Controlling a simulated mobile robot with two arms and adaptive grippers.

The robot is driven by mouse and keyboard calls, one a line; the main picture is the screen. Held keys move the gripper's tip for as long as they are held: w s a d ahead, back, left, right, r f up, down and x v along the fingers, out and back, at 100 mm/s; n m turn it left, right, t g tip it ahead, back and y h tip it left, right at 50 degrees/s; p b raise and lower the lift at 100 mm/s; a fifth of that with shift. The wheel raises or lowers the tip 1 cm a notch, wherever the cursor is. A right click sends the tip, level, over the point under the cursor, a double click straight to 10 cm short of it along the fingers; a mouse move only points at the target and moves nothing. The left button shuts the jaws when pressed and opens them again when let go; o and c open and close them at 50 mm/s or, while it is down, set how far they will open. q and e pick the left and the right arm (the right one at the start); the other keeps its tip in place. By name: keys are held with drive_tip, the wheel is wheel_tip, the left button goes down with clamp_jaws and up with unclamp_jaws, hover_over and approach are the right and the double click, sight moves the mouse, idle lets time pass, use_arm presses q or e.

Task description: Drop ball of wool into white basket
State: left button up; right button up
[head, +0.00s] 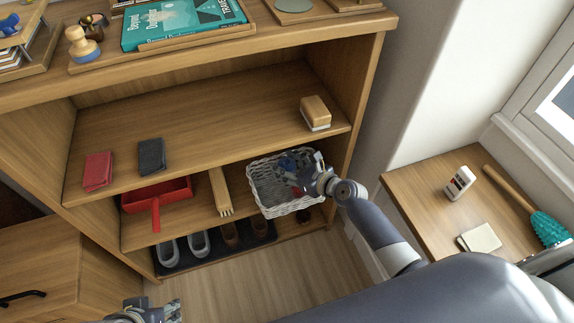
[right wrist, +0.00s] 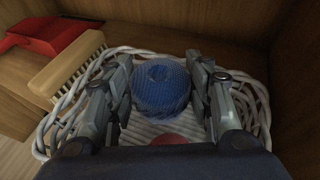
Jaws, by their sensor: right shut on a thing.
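The ball of wool (right wrist: 162,86) is blue and sits between the two fingers of my right gripper (right wrist: 161,88). The gripper is shut on it. The white basket (head: 255,194) is woven and stands on a middle shelf at the right. In the head view, my right gripper (head: 298,178) is over and partly inside the basket, and the blue ball (head: 288,163) shows only in part beside it. In the right wrist view, the basket's rim (right wrist: 52,118) surrounds the fingers and ball. My left gripper (head: 150,311) shows only in part at the bottom edge; its jaws are unclear.
A red object (right wrist: 168,139) shows in the basket below the ball. A wooden brush (head: 220,191) and red dustpan (head: 157,198) lie left of the basket. A shelf with another brush (head: 315,113) is above. Shoes (head: 198,244) stand below.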

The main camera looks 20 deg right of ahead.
drive_tip(key=o, duration=1.1)
drive_tip(key=shift+s, duration=0.15)
drive_tip(key=shift+s+d+r, duration=0.1)
drive_tip(key=shift+s+d, duration=0.05)
drive_tip(key=shift+s, duration=0.1)
drive_tip(key=v, duration=1.1)
drive_tip(key=shift+d, duration=0.1)
